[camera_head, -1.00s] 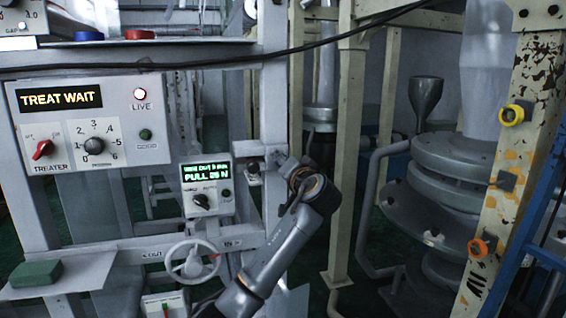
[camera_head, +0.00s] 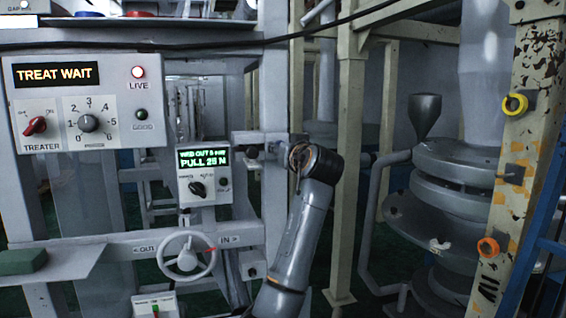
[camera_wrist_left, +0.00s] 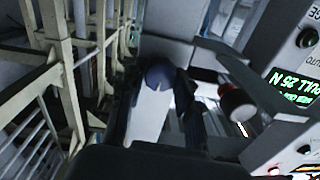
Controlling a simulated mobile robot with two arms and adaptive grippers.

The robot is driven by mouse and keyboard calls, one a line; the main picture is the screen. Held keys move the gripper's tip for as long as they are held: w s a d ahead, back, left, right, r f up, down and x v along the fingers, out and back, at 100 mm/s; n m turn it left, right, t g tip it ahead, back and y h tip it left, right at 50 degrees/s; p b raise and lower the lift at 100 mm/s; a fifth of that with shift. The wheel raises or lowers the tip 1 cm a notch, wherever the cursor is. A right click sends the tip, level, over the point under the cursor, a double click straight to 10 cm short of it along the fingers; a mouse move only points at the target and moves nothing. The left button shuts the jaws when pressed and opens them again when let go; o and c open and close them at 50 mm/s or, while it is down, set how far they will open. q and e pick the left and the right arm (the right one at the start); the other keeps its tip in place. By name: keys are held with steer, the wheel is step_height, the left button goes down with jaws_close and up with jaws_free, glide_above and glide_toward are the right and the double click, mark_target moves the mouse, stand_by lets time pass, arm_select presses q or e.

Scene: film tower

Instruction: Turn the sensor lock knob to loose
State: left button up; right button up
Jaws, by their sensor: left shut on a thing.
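My left arm rises in the head view, its wrist (camera_head: 318,162) beside the grey post; its fingers are hidden there. In the left wrist view my left gripper (camera_wrist_left: 158,82) is shut on a blue-and-pale knob-like piece (camera_wrist_left: 157,77), its dark fingers on either side. This seems to be the sensor lock knob, but no label or setting is legible. My right gripper is not in view.
The treater panel (camera_head: 60,115) reads "TREAT WAIT", with a red LIVE lamp (camera_head: 138,72). A handwheel (camera_head: 186,257) stands low on the frame. A cable (camera_head: 200,66) crosses above. A cream post (camera_head: 349,150) is close right of my arm, with grey flanged machinery (camera_head: 455,185) beyond.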

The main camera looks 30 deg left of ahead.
arm_select(q)
steer(key=shift+n+b, duration=1.9)
steer(key=shift+n, duration=2.8)
steer(key=o, duration=1.2)
steer(key=shift+c, duration=0.2)
steer(key=shift+s, duration=0.15)
steer(key=v, duration=1.2)
steer(key=shift+a, duration=0.15)
